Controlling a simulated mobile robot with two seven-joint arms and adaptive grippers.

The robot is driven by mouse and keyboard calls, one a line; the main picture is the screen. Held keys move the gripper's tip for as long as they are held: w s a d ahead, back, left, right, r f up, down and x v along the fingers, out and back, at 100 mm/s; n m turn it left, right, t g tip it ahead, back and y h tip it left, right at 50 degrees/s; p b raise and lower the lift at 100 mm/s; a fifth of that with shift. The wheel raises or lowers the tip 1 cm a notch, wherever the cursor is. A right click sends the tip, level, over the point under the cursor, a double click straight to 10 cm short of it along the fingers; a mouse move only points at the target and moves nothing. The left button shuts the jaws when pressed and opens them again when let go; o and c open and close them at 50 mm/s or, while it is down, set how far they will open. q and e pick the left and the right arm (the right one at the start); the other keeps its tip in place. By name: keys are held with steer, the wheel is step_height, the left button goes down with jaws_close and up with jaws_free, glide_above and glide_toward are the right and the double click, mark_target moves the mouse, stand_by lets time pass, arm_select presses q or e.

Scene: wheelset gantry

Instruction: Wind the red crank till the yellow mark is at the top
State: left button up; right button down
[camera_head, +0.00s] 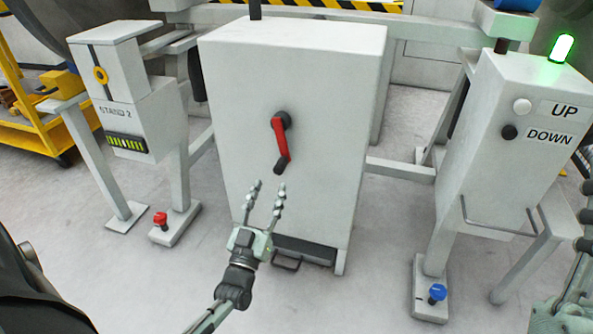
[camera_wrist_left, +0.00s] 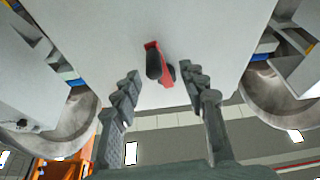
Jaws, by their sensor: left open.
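The red crank (camera_head: 279,137) is on the front of a white cabinet (camera_head: 330,100). Its arm points down from a dark hub, with a dark-tipped handle at the lower end. In the left wrist view, the crank (camera_wrist_left: 164,72) shows between and beyond the fingertips. My left gripper (camera_head: 268,187) is open and empty, just below and in front of the handle, apart from it. My right gripper (camera_head: 584,215) is cut off at the right edge.
A control box (camera_head: 500,130) with UP and DOWN labels and a lit green lamp (camera_head: 562,47) stands at right. A red knob (camera_head: 160,219) and a blue knob (camera_head: 437,292) sit on the stand feet. A yellow cart (camera_head: 35,130) is at far left. The floor before the cabinet is mostly clear.

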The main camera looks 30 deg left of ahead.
mark_target(280, 166)
arm_select(q)
steer(key=shift+m, duration=0.3)
steer(key=x, duration=0.5)
steer(key=d+x, duration=0.1)
steer(key=x, duration=0.1)
steer(key=shift+w+r+b, duration=0.2)
steer(key=shift+r+b, duration=0.1)
steer(key=shift+t, duration=0.3)
jaws_close()
